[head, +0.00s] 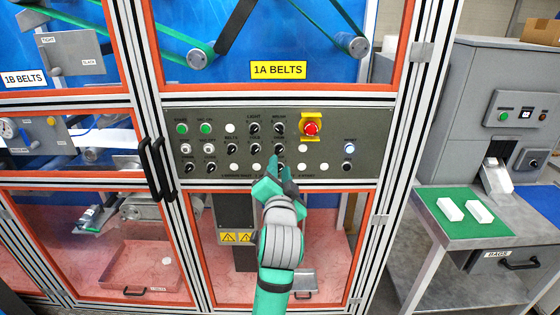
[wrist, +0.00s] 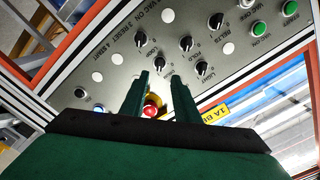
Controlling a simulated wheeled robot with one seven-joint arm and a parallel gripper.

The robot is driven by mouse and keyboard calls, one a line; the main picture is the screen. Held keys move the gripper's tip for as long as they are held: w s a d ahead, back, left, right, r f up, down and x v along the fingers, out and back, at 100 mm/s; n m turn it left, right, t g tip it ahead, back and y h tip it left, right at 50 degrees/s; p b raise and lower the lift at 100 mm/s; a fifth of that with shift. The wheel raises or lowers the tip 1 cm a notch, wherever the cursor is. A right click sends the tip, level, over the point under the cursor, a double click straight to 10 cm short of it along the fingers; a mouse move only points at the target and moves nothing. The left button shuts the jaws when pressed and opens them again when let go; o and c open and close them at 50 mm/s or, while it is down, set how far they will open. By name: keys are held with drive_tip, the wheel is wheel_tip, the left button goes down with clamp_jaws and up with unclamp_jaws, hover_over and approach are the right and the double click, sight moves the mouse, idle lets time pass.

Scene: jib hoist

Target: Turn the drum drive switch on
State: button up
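The grey control panel (head: 370,130) carries several black rotary switches and lamps. The lettering is mostly too small to read, so I cannot tell which switch is the drum drive. One switch (head: 280,149) sits just above my gripper (head: 275,172), which covers part of the panel's lower middle. In the wrist view, the two green fingers of my gripper (wrist: 160,78) stand apart, with a gap between them. Black switches (wrist: 186,43) and (wrist: 140,40) show beyond the fingertips. I cannot tell whether the fingers touch the panel.
A red emergency stop (head: 311,128) on a yellow plate is right of the switches; it also shows between the fingers in the wrist view (wrist: 150,110). Green buttons (head: 205,129) are at upper left. Black door handles (head: 156,168) stick out left. A side table (head: 460,250) stands right.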

drive_tip(key=shift+s+d, duration=0.15)
drive_tip(key=shift+s, duration=1.5)
drive_tip(key=s+d+f+n, duration=0.1)
drive_tip(key=s+f+n, duration=0.1)
drive_tip(key=s+f, duration=0.6)
drive_tip(key=s+d+f+n+g, duration=0.15)
drive_tip(key=s+f, duration=0.25)
drive_tip(key=f, duration=0.7)
drive_tip(key=s+f+n, duration=0.3)
drive_tip(key=s+f, duration=0.3)
drive_tip(key=f, duration=0.4)
drive_tip(key=s+a+f+n, duration=0.1)
drive_tip(key=s+f, duration=0.2)
drive_tip(key=s, duration=1.2)
drive_tip(key=s+a+f+n+g, duration=0.1)
drive_tip(key=s+a+f, duration=0.1)
drive_tip(key=s, duration=1.4)
drive_tip(key=shift+s+f+n, duration=0.15)
drive_tip(key=shift+f+n, duration=0.2)
drive_tip(key=shift+f, duration=0.15)
drive_tip(key=shift+o, duration=0.4)
